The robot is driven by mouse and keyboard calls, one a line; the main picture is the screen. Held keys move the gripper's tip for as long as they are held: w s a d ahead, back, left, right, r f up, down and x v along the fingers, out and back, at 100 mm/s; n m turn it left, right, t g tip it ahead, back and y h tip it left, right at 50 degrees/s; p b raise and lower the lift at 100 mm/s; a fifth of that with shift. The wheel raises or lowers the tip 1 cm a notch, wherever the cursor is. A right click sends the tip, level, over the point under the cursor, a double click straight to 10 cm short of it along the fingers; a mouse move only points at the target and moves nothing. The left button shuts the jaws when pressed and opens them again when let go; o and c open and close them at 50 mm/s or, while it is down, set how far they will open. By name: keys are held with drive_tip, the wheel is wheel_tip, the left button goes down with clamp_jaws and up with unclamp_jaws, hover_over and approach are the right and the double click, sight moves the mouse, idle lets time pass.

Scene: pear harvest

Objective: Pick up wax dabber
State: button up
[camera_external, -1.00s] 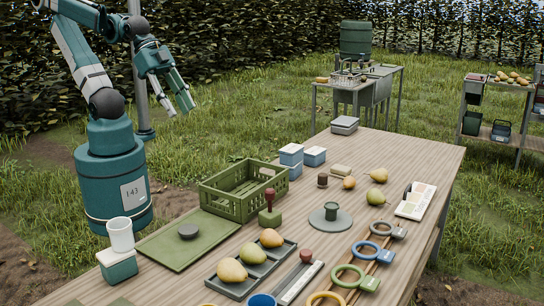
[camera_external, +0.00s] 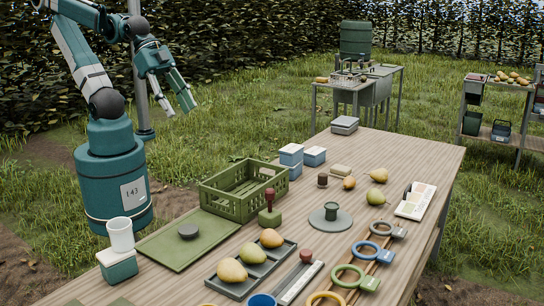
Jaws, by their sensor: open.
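I cannot tell for sure which piece is the wax dabber. A stamp-like piece with a dark red knob handle and a green block base (camera_external: 270,209) stands upright by the green crate's front corner. A small dark brown-topped cylinder (camera_external: 322,180) stands farther back, near the pears. A reddish-brown knob (camera_external: 306,256) shows beside a white ruled strip, its lower part hard to make out. My gripper (camera_external: 182,110) is open and empty, high at the upper left beyond the table's far-left edge, fingers pointing down to the right, well apart from all of these.
The table's far right part is clear.

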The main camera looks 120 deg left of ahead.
idle(0.3)
drive_tip(key=w+a+n+g+y+b, duration=0.15)
drive_tip(key=w+a+n, duration=0.35)
drive_tip(key=w+a, duration=0.6)
drive_tip(key=n+g+h+b, duration=0.2)
drive_tip(key=n+g, duration=0.4)
drive_tip(key=n, duration=0.6)
hover_over(324, 175)
drive_tip(key=shift+y, duration=0.25)
drive_tip(key=f, duration=2.8)
drive_tip(key=shift+d, duration=0.3)
drive_tip(key=shift+a+f, duration=0.25)
drive_tip(key=shift+a, duration=0.05)
